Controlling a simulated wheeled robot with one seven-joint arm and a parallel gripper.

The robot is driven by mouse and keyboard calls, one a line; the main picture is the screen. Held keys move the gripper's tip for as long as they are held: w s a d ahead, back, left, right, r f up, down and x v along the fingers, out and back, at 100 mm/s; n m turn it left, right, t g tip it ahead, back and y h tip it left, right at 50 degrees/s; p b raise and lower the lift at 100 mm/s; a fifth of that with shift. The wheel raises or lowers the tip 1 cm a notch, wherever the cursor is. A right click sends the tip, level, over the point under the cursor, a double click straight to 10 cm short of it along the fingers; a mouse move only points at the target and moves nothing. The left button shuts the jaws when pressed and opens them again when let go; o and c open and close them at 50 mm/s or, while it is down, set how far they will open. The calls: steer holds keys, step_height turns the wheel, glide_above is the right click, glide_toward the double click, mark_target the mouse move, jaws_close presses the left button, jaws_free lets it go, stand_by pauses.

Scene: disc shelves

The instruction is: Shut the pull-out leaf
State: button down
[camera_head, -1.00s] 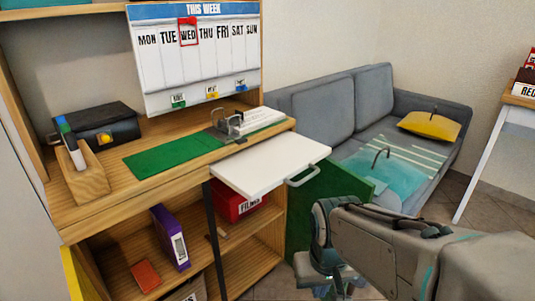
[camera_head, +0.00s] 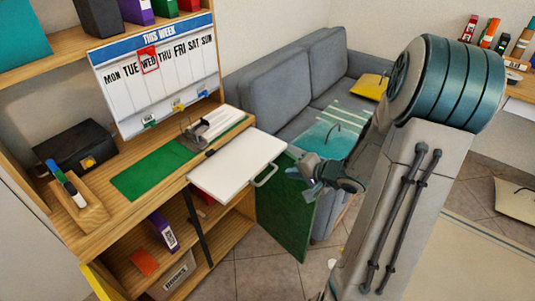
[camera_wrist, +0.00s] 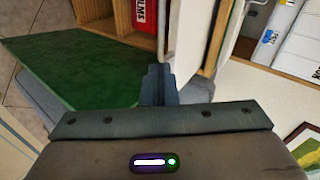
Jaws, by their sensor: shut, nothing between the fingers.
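The white pull-out leaf (camera_head: 236,166) sticks out from under the desk top (camera_head: 90,215), with a grey bar handle (camera_head: 266,176) on its front edge. My gripper (camera_head: 305,172) is in front of the leaf, a little to the right of the handle in the head view, with a visible gap. In the wrist view, my shut, empty fingers (camera_wrist: 157,84) point toward the desk. The leaf's pale edge (camera_wrist: 196,35) and its handle (camera_wrist: 168,30) show just beyond the fingertips.
An open green door (camera_head: 285,215) hangs below and beside the leaf. A grey sofa (camera_head: 270,95) stands behind. Shelves below hold a purple box (camera_head: 162,232). A hole punch-like item (camera_head: 195,135) and green mat (camera_head: 150,172) lie on the desk.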

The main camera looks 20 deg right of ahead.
mark_target(260, 170)
steer(key=shift+m+y, duration=0.4)
steer(key=shift+y, duration=0.4)
steer(key=b+x, duration=0.1)
steer(key=x, duration=0.1)
steer(key=a+b+x, duration=0.1)
steer(key=x, duration=0.2)
steer(key=r+b+x, duration=0.1)
steer(key=x, duration=0.2)
steer(key=shift+s+a, duration=0.15)
steer(key=shift+w+a+f, duration=0.2)
steer(key=shift+w+a, duration=0.1)
steer(key=shift+w, duration=0.15)
